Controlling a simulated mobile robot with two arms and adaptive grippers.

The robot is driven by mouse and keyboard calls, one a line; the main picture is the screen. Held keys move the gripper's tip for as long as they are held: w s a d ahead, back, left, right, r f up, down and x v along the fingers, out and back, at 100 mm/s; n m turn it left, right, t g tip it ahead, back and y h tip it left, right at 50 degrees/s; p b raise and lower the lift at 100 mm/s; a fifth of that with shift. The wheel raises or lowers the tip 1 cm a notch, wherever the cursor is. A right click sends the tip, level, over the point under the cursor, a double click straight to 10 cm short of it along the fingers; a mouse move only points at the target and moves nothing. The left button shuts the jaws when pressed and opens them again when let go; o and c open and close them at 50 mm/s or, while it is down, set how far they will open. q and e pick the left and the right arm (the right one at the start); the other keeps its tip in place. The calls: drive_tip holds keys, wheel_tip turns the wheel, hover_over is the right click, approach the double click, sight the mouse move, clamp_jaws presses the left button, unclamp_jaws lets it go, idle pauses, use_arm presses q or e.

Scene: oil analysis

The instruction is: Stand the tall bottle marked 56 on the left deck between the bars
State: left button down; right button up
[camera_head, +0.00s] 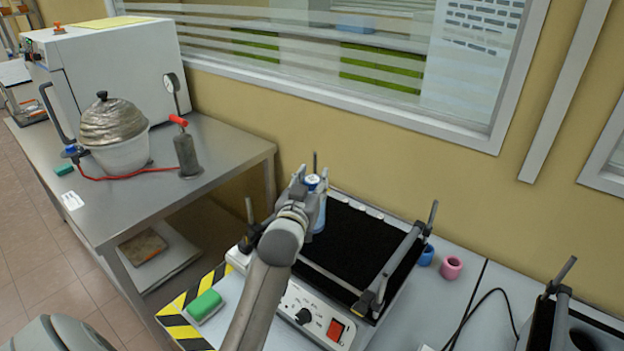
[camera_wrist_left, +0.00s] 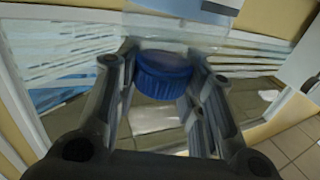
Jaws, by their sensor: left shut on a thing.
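My left gripper (camera_head: 309,184) is shut on a tall bottle (camera_head: 320,217) with a blue cap, held upright over the back left part of the left deck (camera_head: 362,246). The blue cap (camera_wrist_left: 163,75) sits between the fingers of my left gripper in the left wrist view. The number on the bottle cannot be read. The left deck is a black mat on a shaker with a dial and a red switch. A bar (camera_head: 392,262) runs along its right side; my arm hides much of the left side. Whether the bottle's base touches the mat is unclear. My right gripper is not in view.
A green block (camera_head: 204,306) lies on the striped mat at the front left. Blue (camera_head: 426,255) and pink (camera_head: 451,267) rings stand right of the shaker. Another deck (camera_head: 590,335) is at far right. A steel table (camera_head: 225,145) with equipment stands left.

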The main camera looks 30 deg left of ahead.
use_arm(q)
drive_tip(key=c, duration=0.9)
unclamp_jaws()
drive_tip(key=shift+f, duration=0.1)
drive_tip(key=shift+c, duration=0.2)
drive_tip(key=shift+r, duration=0.25)
drive_tip(key=shift+s+d+f, duration=0.1)
drive_tip(key=shift+s+f, duration=0.05)
drive_tip(key=shift+s, duration=0.15)
drive_tip(key=b+v, duration=0.1)
drive_tip(key=v, duration=1)
drive_tip(key=shift+s+b, duration=0.2)
drive_tip(key=shift+b, duration=0.15)
